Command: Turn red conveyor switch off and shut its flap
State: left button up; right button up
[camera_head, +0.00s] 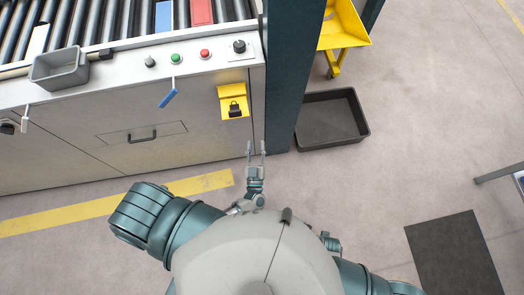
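A yellow housing (232,91) is fixed to the front of the grey machine, near its right end. A black padlock-shaped part (235,108) shows on its lower half. No red switch can be made out there; whether this is the conveyor switch with its flap, I cannot tell. A small red button (205,53) sits on the top ledge, left of a black rotary knob (239,46). My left gripper (256,149) is open and empty, its two fingers apart, below and right of the yellow housing. My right gripper is not in view.
A green button (175,58) and a grey bin (61,69) are on the ledge. A blue tag (168,97) hangs from it. A dark post (291,70) stands right of the machine, beside a black tray (333,120) on the floor. A dark mat (453,255) lies lower right.

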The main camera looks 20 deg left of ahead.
pick_arm(q)
jog(key=s+d+f+m+g+h, duration=0.1)
jog(key=s+f+m+g+h, duration=0.1)
jog(key=f, duration=0.4)
jog(key=s+d+f+m+g+h+p, duration=0.1)
jog(key=s+d+f+m+g+h, duration=0.1)
jog(key=f+m+g+h, duration=0.1)
jog(key=s+d+f+m+g+h+p, duration=0.1)
jog(key=s+d+f+m+g+h, duration=0.1)
jog(key=f, duration=0.7)
jog(key=shift+s+f+m+g+h, duration=0.3)
jog(key=shift+m+g+h, duration=0.6)
jog(key=shift+h, duration=1)
